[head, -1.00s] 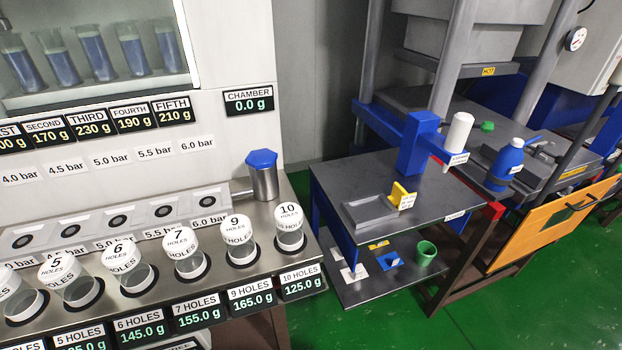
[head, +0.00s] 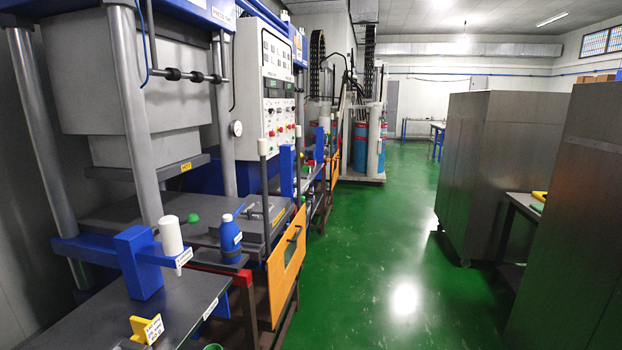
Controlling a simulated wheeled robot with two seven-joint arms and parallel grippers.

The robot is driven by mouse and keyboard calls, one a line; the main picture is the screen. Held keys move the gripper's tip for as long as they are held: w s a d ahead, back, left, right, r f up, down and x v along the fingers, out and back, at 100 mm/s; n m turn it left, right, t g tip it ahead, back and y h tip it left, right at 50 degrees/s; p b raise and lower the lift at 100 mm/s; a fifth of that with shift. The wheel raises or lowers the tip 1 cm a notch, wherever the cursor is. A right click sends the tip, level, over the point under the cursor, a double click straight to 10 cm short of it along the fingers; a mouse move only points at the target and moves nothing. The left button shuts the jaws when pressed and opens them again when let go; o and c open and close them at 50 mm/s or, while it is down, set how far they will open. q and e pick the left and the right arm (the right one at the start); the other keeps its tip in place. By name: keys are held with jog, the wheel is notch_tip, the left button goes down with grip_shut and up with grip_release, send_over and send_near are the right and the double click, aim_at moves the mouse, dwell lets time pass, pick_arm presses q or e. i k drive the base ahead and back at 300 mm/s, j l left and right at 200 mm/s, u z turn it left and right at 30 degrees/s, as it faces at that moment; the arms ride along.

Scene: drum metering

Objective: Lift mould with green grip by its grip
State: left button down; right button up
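A small green piece (head: 193,218) shows on the grey bed of the nearest press; I cannot tell whether it is the grip of a mould. Another green piece (head: 537,207) lies beside a yellow one (head: 540,196) on a table at the right, partly cut off by a grey cabinet. A yellow grip (head: 139,328) with a white label stands on the near dark table at the lower left; what it is fixed to is mostly hidden. Neither of my grippers is in view.
A blue bottle (head: 230,238) and a white cylinder (head: 171,235) stand by the press. An orange panel (head: 287,262) faces the aisle. Grey cabinets (head: 497,170) line the right side. The green floor (head: 385,260) between is clear.

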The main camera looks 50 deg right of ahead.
aim_at(306, 173)
jog(key=z, duration=1.7)
jog(key=i+l+z, duration=0.35)
jog(key=i, duration=1.1)
jog(key=i+l+z, duration=0.2)
jog(key=i+z, duration=0.15)
jog(key=i, duration=1.15)
